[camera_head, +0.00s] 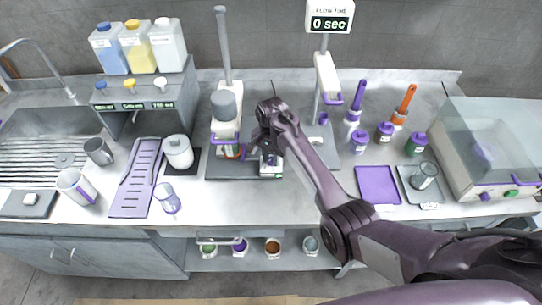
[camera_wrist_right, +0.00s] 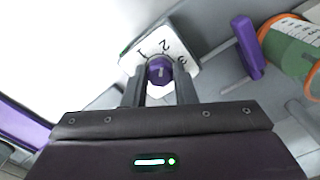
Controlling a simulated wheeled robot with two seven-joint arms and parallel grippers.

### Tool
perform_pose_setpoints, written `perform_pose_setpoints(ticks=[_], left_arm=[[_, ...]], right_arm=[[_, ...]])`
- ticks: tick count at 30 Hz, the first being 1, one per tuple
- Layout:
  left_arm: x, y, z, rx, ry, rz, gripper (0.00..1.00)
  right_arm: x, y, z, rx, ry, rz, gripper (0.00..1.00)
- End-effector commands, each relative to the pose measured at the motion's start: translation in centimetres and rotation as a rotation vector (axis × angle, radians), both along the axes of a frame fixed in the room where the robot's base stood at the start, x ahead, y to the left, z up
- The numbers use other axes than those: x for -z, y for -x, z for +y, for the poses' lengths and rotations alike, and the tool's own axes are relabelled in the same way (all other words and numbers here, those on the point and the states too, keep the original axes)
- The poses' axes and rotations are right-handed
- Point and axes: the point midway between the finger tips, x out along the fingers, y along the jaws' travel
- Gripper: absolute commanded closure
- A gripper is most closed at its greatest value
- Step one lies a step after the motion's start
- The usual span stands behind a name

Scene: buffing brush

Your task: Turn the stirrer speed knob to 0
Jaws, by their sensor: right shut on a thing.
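The purple speed knob (camera_wrist_right: 160,71) sits on a white dial plate (camera_wrist_right: 143,50) in the right wrist view. The numbers 1, 2 and 3 show around its far side; I see no 0, and the near part is covered by my gripper. A pale mark shows on the knob's face, but I cannot tell which number it points at. My right gripper (camera_wrist_right: 160,88) is shut on the knob, one dark finger on each side. In the head view my right gripper (camera_head: 268,152) is at the front of the stirrer, over its white control box (camera_head: 271,172), and hides the knob. My left gripper is out of view.
A stand with a grey-topped motor (camera_head: 224,104) is left of my gripper. A purple mat (camera_head: 377,185) and glass-lidded case (camera_head: 490,150) stand further right.

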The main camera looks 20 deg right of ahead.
Motion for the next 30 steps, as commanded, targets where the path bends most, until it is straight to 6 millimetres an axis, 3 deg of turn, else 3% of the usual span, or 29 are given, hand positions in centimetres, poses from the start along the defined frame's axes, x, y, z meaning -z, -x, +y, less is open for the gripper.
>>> perform_pose_setpoints(ticks=[12,30], left_arm=[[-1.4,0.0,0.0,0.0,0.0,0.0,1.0],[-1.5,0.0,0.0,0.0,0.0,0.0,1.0]], right_arm=[[-0.2,0.0,-0.1,-0.289,0.001,0.001,0.98],[-0.1,-0.1,-0.1,-0.862,0.001,-0.001,0.98]])
